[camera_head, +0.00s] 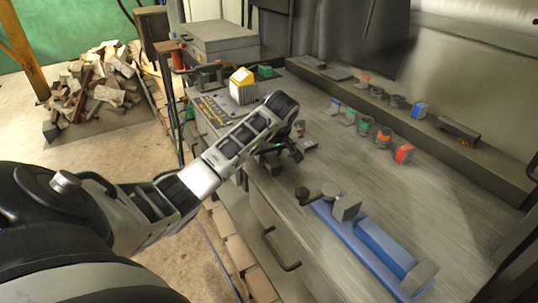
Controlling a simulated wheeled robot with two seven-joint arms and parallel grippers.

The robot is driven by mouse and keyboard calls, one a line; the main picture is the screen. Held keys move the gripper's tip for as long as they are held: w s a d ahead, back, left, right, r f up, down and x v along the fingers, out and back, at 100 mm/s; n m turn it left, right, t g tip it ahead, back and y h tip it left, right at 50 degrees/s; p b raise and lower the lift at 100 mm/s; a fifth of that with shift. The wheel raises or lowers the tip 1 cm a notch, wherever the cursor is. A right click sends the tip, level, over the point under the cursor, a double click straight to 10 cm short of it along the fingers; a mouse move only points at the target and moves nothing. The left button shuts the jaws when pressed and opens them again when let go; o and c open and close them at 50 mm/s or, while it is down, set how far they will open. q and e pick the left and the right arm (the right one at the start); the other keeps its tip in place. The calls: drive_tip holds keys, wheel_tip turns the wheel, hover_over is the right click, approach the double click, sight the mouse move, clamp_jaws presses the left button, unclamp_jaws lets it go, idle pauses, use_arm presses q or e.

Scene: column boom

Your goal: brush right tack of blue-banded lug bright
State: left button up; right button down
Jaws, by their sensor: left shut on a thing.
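My left gripper (287,153) is low over the near left part of the grey workbench (330,165). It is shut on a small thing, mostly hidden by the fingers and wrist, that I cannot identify. A block with a blue face (418,110) stands at the back right of the bench, well apart from the gripper. I cannot tell which is the blue-banded lug, and no tacks can be made out. I cannot identify a brush. My right gripper is not in view.
A blue vise (370,240) with a dark-knobbed handle lies at the bench front. Green-, orange- and red-marked pieces, including a red-faced block (403,153), stand mid-bench. A yellow-topped box (242,85) stands behind my arm. The bench between vise and pieces is clear.

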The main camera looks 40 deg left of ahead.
use_arm(q)
drive_tip(key=shift+w+d, duration=0.3)
drive_tip(key=shift+w, duration=0.65)
drive_tip(key=shift+s+a, duration=0.2)
drive_tip(key=shift+s, duration=0.4)
drive_tip(key=shift+w+v, duration=0.1)
drive_tip(key=shift+v, duration=1.5)
drive_tip(key=shift+w+v, duration=0.15)
drive_tip(key=shift+v, duration=1.45)
drive_tip(key=shift+a+r, duration=0.1)
drive_tip(key=shift+a, duration=0.1)
drive_tip(key=shift+d, duration=0.15)
